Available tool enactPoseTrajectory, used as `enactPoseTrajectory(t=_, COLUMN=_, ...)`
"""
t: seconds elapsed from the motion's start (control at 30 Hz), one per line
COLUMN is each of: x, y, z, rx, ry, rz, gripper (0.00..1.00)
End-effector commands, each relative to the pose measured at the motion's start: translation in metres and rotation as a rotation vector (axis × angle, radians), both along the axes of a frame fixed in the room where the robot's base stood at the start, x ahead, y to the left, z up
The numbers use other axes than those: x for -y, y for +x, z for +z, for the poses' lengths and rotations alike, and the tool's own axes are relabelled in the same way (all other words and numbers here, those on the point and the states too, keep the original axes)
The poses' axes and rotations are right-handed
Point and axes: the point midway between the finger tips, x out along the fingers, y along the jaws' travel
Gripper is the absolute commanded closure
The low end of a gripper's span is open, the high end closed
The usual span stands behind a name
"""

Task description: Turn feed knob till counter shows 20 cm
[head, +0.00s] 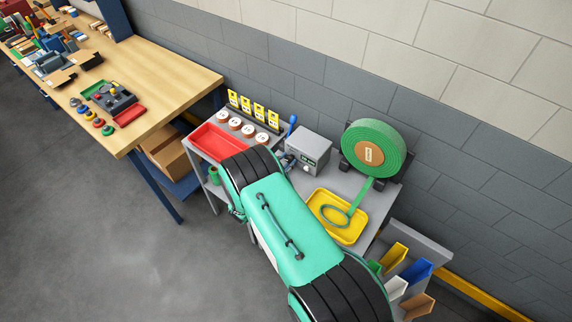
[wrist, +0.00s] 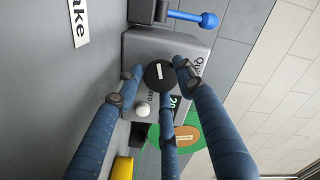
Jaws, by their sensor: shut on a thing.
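The feed knob (wrist: 155,82) is black with a white pointer mark, on the face of a grey box (wrist: 140,45). My gripper (wrist: 158,70) has its blue fingers around the knob in the wrist view and is shut on it. The counter (wrist: 175,102) is a small green display beside the knob; "20" seems to show, but a finger hides part of it. In the head view the box (head: 308,148) stands on a grey bench, with my gripper (head: 287,163) at its left front. The knob is hidden there.
A green roll (head: 375,145) stands right of the box, its strip running into a yellow tray (head: 325,205). A blue-handled lever (wrist: 205,19) and a white button (wrist: 142,110) are near the knob. A red tray (head: 215,142) lies left.

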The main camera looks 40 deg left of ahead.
Motion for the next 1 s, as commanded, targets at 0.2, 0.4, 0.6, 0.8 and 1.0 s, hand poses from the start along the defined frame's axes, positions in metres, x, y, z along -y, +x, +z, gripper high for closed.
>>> enactPoseTrajectory(t=0.2, x=-0.003, y=-0.001, z=0.0, rx=-0.002, ry=0.001, rz=0.005, gripper=0.55)
enactPoseTrajectory(t=0.4, x=-0.002, y=-0.001, z=0.0, rx=-0.001, ry=0.001, rz=0.003, gripper=0.55)
enactPoseTrajectory(t=0.6, x=-0.001, y=-0.002, z=0.0, rx=-0.002, ry=0.001, rz=0.003, gripper=0.55)
enactPoseTrajectory(t=0.8, x=-0.002, y=-0.013, z=0.0, rx=-0.002, ry=0.001, rz=0.003, gripper=0.55)
enactPoseTrajectory(t=1.0, x=-0.002, y=-0.038, z=0.0, rx=-0.001, ry=0.0, rz=0.004, gripper=0.55)
